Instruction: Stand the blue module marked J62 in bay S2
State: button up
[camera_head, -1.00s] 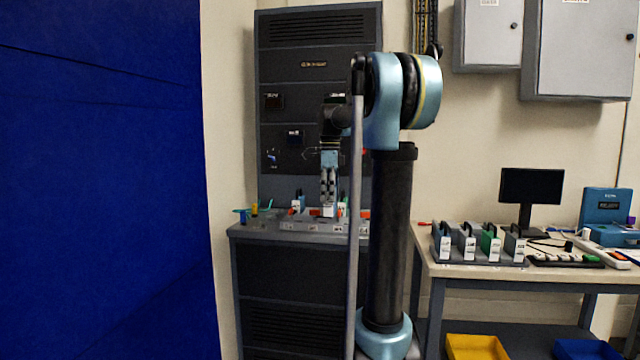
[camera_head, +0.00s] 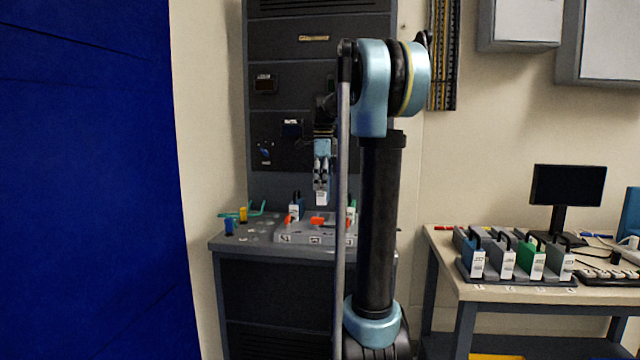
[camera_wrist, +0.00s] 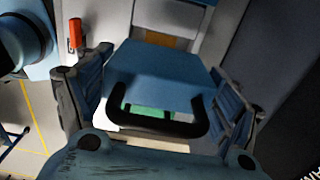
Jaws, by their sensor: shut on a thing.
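My gripper (camera_head: 321,182) is shut on a blue module (camera_wrist: 155,72) with a black loop handle, seen between the fingers in the wrist view. In the head view the module's white label face (camera_head: 321,198) shows below the fingers. It hangs roughly upright above the grey bay rack (camera_head: 315,238) on the dark cabinet's ledge. Its marking is too small to read. The rack has orange levers (camera_head: 317,220) and small white bay labels that I cannot read clearly.
A small blue block (camera_head: 229,227), a yellow block (camera_head: 243,214) and a teal tool lie left of the rack. Several handled modules stand in a dark tray (camera_head: 520,282) on the right table, before a monitor (camera_head: 568,185). A blue panel (camera_head: 85,180) fills the left side.

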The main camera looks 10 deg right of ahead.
jog(key=shift+w+f, duration=0.2)
jog(key=shift+f, duration=0.6)
jog(key=shift+s+f, duration=0.1)
jog(key=shift+f, duration=2.85)
jog(key=shift+f, duration=0.45)
jog(key=o, duration=1.1)
notch_tip(320, 180, up, 12)
jog(key=shift+f, duration=0.1)
